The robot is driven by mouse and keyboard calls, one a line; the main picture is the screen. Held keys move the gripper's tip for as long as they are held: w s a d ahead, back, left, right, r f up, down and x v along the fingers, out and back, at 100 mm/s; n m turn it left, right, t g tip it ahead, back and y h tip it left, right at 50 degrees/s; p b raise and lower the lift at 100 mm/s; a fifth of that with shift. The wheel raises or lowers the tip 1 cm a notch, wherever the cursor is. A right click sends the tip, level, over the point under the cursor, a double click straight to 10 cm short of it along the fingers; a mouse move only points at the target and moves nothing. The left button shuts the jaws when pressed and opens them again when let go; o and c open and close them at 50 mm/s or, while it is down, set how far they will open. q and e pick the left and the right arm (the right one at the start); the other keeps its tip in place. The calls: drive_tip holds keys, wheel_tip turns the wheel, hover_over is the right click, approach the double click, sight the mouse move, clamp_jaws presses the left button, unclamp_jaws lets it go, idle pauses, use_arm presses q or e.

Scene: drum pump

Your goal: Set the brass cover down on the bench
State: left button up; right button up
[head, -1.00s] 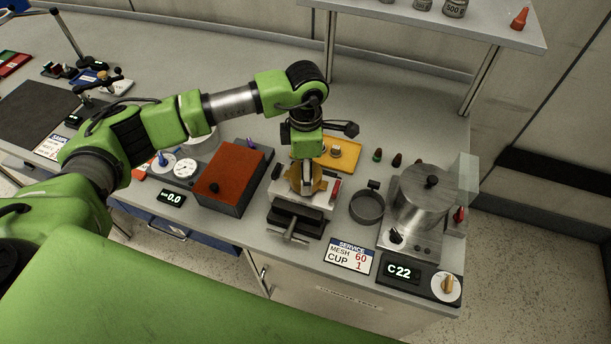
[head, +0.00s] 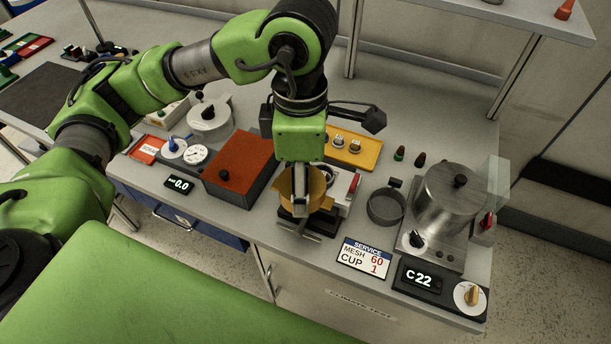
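The brass cover (head: 287,188) is held by my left gripper (head: 300,203), which points down with its fingers at the cover. The cover appears raised, in front of the grey body with a round opening (head: 327,173) on the vise (head: 296,226). It hides part of that body and of the vise. I cannot tell its exact height above the bench (head: 225,107). My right gripper is not in view.
A red-topped box (head: 239,160) stands left of the cover. A yellow tray (head: 366,156) with small fittings lies behind. A dark round sieve (head: 386,207), a metal pot (head: 448,200) and a service card (head: 363,257) are to the right.

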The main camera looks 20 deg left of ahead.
use_arm(q)
drive_tip(key=shift+r, duration=1.2)
